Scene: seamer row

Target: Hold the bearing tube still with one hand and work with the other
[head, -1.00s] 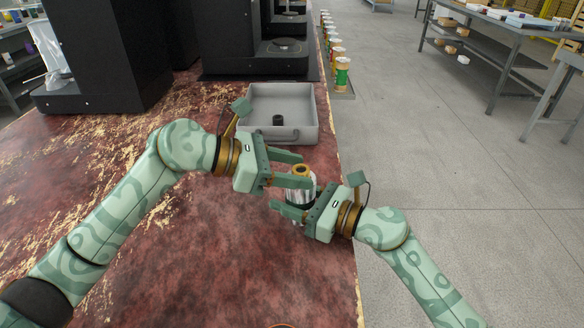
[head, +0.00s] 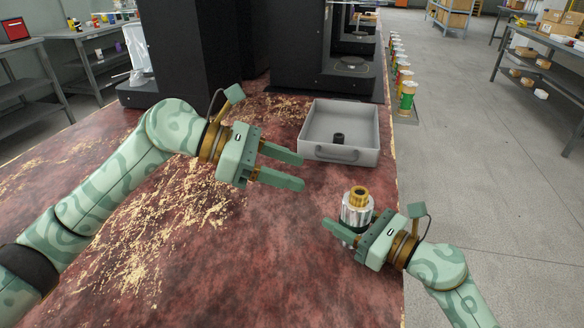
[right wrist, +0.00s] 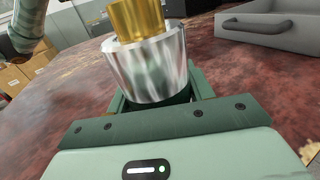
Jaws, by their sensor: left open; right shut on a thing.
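The bearing tube (head: 356,213) is a shiny silver cylinder with a gold-coloured collar (head: 358,193) on top, roughly upright near the bench's right edge. My right gripper (head: 353,228) is shut on its lower part, which the fingers partly hide. The tube (right wrist: 147,68) and the gold collar (right wrist: 137,18) also show in the right wrist view, above the gripper's palm. I cannot tell whether the tube touches the bench. My left gripper (head: 302,171) is open and empty, left of the tube and apart from it.
A grey tray (head: 368,154) with a front handle stands beyond the tube, with a small black cylinder (head: 338,138) inside. Black machines (head: 305,62) stand at the back. Several coloured cans (head: 407,97) line the right side. The worn red bench (head: 220,265) is clear in front.

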